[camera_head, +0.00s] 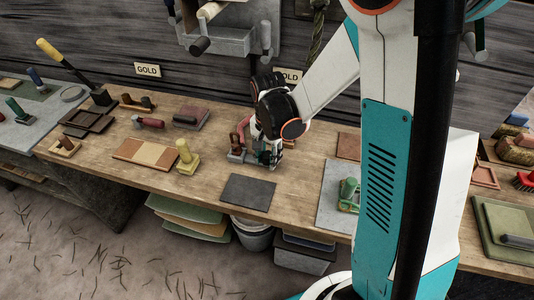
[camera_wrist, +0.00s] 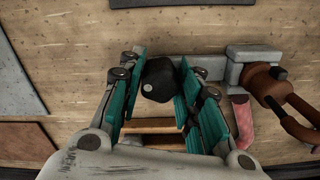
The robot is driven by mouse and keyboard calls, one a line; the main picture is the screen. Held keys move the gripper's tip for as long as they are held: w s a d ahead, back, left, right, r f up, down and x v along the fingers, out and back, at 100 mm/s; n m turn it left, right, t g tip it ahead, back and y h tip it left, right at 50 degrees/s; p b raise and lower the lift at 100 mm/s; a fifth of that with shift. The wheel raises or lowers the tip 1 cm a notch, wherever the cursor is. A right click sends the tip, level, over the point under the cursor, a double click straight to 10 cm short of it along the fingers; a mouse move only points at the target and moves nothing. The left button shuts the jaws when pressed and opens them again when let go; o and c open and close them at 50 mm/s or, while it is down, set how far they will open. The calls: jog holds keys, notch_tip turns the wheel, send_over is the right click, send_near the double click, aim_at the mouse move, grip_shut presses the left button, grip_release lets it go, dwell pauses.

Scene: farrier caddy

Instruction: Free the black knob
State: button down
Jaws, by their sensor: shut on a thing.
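The black knob (camera_wrist: 158,82) shows in the wrist view, between the teal finger pads of my gripper (camera_wrist: 156,72). My gripper is shut on it, with pads on its left and right sides. A grey metal bar (camera_wrist: 213,62) runs behind the knob to a grey block on the right, which carries a reddish-brown clamp-like piece (camera_wrist: 268,84). Whether the knob touches the bar is hidden. In the head view my gripper (camera_head: 266,158) is low at the workbench, and the knob cannot be made out there. The reddish piece (camera_head: 241,130) stands just left of my gripper.
On the workbench (camera_head: 215,200), a dark flat plate (camera_head: 248,192) lies in front of my gripper. A yellow-handled block (camera_head: 186,157) stands to the left, and a green-handled block (camera_head: 349,193) to the right. Shelf pegs (camera_head: 200,46) hang above.

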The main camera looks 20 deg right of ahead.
jog(key=n, duration=0.5)
jog(key=shift+n+b, duration=0.3)
jog(key=shift+b, duration=0.1)
jog(key=shift+n, duration=0.4)
jog(key=n, duration=0.4)
jog(key=shift+s+f+b, duration=0.1)
jog(key=shift+f+b, duration=0.05)
jog(key=shift+b, duration=0.2)
jog(key=shift+n, duration=1.3)
